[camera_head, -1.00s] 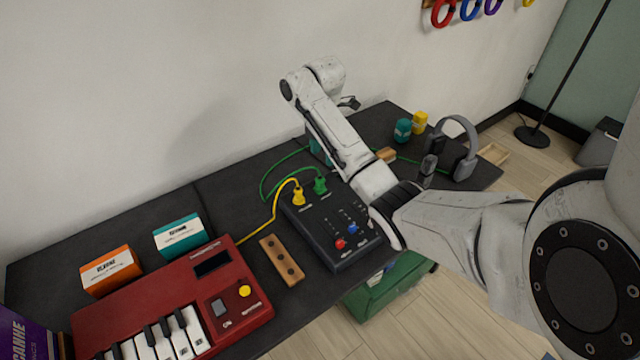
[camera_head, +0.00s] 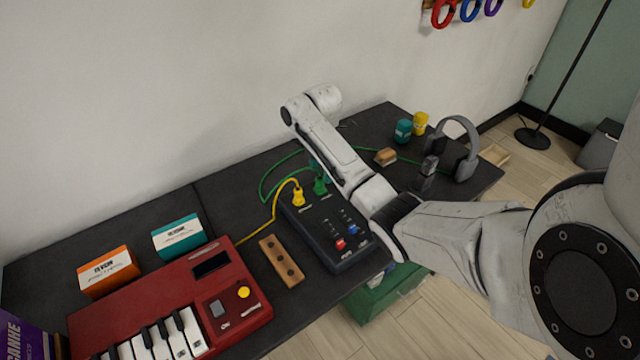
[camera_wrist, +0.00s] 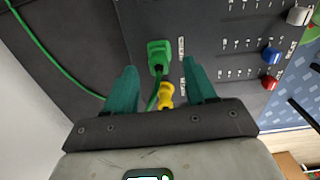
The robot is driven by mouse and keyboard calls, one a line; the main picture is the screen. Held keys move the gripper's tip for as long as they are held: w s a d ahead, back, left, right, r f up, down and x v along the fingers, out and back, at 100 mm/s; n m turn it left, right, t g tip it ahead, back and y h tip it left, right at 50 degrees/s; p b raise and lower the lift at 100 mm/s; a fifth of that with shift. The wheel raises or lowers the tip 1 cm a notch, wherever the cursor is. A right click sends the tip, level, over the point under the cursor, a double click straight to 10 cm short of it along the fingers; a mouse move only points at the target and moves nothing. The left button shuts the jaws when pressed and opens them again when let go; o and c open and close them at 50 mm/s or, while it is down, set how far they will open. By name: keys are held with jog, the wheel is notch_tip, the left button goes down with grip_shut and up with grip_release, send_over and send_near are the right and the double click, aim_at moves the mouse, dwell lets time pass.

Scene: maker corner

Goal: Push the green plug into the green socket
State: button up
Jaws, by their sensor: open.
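The green plug (camera_head: 320,185) stands at the back edge of the dark control box (camera_head: 334,262), beside the yellow plug (camera_head: 298,197). In the wrist view the green plug (camera_wrist: 158,55) lies just beyond my fingertips, roughly centred between them, with its green cable attached. The yellow plug (camera_wrist: 166,92) shows lower down between the fingers. My gripper (camera_wrist: 162,75) is open, with its two teal fingers apart and nothing held. In the head view my arm mostly hides the gripper. The green socket is hidden under the plug; I cannot tell how deep the plug sits.
A red keyboard (camera_head: 170,305), a wooden block with holes (camera_head: 281,261) and orange (camera_head: 108,271) and teal (camera_head: 179,236) boxes lie to the left. Headphones (camera_head: 466,165) and small jars (camera_head: 403,130) stand at the right. The green cable (camera_head: 264,188) loops behind the control box.

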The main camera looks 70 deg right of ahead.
aim_at(320, 178)
jog(key=shift+w+a+f, duration=0.1)
jog(key=shift+f, duration=1.05)
jog(key=shift+w+a+f, duration=0.1)
jog(key=shift+f, duration=1)
jog(key=shift+c, duration=0.5)
grip_shut()
jog(key=shift+d+r, duration=0.1)
jog(key=shift+r, duration=0.1)
jog(key=shift+r, duration=0.25)
notch_tip(320, 178, up, 2)
jog(key=shift+r, duration=0.2)
jog(key=s+a+r+p, duration=0.7)
jog(key=s+r+p, duration=0.2)
jog(key=s+p, duration=0.2)
jog(key=shift+s+a+r, duration=0.2)
jog(key=shift+s+r, duration=0.2)
jog(key=shift+s, duration=0.05)
